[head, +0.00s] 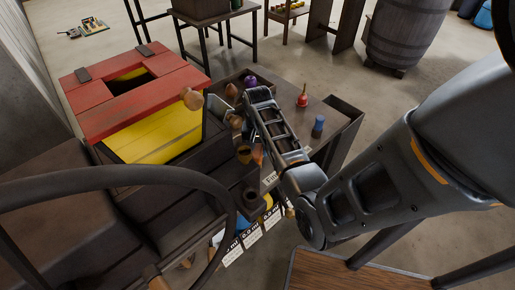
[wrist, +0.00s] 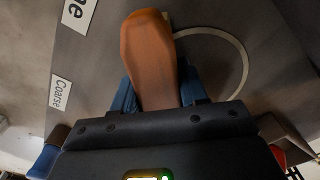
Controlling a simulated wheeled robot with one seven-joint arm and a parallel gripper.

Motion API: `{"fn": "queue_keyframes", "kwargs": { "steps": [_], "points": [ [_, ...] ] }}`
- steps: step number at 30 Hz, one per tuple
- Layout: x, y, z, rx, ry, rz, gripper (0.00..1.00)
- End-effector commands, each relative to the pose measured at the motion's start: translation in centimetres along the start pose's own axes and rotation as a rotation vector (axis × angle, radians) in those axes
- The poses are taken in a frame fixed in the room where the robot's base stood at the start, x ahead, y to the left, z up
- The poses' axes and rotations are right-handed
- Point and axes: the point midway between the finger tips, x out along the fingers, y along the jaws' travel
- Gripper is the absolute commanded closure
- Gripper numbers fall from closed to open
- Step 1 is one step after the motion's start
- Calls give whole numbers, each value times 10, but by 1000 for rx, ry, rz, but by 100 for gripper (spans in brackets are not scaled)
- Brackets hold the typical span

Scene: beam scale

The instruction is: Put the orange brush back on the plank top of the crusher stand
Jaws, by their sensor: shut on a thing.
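My gripper (wrist: 158,95) is shut on an orange-brown, rounded thing, which I take for the orange brush (wrist: 150,50). Its smooth body stands out between the blue fingers in the wrist view. It is over a grey surface (wrist: 205,75) with labels, one reading "Coarse" (wrist: 62,91), and a pale ring outline. I cannot tell whether it touches that surface. In the head view my arm hides most of the fingers and the brush. I cannot tell for sure which top belongs to the crusher stand; a brown plank top (head: 335,272) shows at the bottom.
A yellow box (head: 160,133) with a red slatted top (head: 110,112) stands at the left. A dark curved rim (head: 100,172) crosses the lower left. A red bell-shaped thing (head: 302,97) and a blue piece (head: 318,126) stand on the grey table. A barrel (head: 403,35) stands behind.

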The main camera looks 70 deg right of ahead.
Motion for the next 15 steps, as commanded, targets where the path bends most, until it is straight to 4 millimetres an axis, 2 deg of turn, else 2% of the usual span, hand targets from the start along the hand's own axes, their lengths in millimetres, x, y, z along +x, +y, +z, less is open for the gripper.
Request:
{"fn": "queue_keyframes", "kwargs": {
  "steps": [11,12,15],
  "points": [
    [4,0,0,0,0,0,90],
    [3,0,0,0,0,0,53],
    [3,0,0,0,0,0,44]
  ]
}}
